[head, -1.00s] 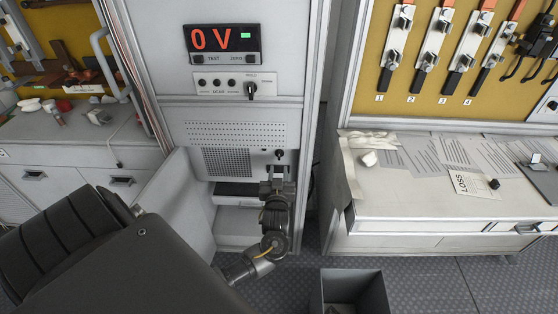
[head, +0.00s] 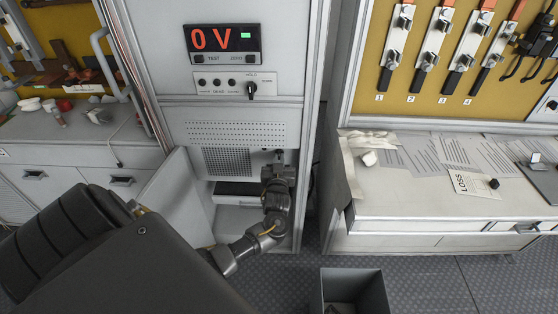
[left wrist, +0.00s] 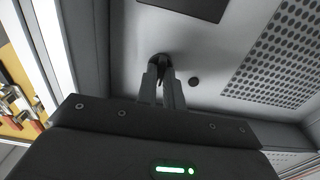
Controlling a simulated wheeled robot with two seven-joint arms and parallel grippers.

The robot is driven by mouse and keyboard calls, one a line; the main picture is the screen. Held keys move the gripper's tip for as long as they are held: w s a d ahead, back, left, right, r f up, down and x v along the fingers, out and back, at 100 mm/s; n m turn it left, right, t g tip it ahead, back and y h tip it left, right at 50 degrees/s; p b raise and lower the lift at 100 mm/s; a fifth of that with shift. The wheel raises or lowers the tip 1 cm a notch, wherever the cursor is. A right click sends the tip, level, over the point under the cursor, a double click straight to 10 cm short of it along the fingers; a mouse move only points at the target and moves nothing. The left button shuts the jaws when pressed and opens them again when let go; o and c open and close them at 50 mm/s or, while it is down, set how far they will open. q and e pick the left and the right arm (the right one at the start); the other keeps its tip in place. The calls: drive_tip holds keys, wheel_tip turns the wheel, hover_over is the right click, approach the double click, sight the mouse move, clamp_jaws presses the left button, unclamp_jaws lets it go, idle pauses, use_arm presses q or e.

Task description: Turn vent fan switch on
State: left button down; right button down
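The vent fan switch appears to be the small dark switch on the grey cabinet face, below the slotted vent; its dark round base (left wrist: 160,60) shows in the left wrist view. My left gripper (head: 279,160) reaches up to it from below in the head view. In the left wrist view my left gripper (left wrist: 161,72) has its two fingers close together, one on each side of the switch's lever, and looks shut on it. The fingertips hide most of the lever, so its position cannot be told. My right gripper is not in view.
Above is a voltage display (head: 222,43) reading 0 V and a panel with a rotary knob (head: 251,90). A perforated grille (head: 228,162) lies left of the switch. A cabinet door (head: 180,195) stands open at left. A grey bin (head: 352,290) stands on the floor, right.

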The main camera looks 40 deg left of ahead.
use_arm(q)
drive_tip(key=m+p, duration=0.2)
drive_tip(key=m, duration=0.1)
drive_tip(key=shift+r+p, duration=0.2)
drive_tip(key=shift+p, duration=0.2)
drive_tip(key=shift+m+p, duration=0.3)
drive_tip(key=shift+m, duration=0.2)
drive_tip(key=m+p, duration=0.3)
drive_tip(key=m, duration=0.2)
drive_tip(key=shift+f, duration=0.1)
drive_tip(key=shift+m+p, duration=0.55)
drive_tip(key=shift+m, duration=0.75)
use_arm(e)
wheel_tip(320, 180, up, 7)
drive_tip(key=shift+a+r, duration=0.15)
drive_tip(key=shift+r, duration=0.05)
use_arm(q)
drive_tip(key=shift+f, duration=0.1)
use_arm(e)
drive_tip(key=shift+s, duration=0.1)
use_arm(q)
drive_tip(key=shift+m, duration=0.3)
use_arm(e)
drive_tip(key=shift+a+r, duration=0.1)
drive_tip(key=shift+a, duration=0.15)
use_arm(q)
drive_tip(key=c, duration=1.5)
unclamp_jaws()
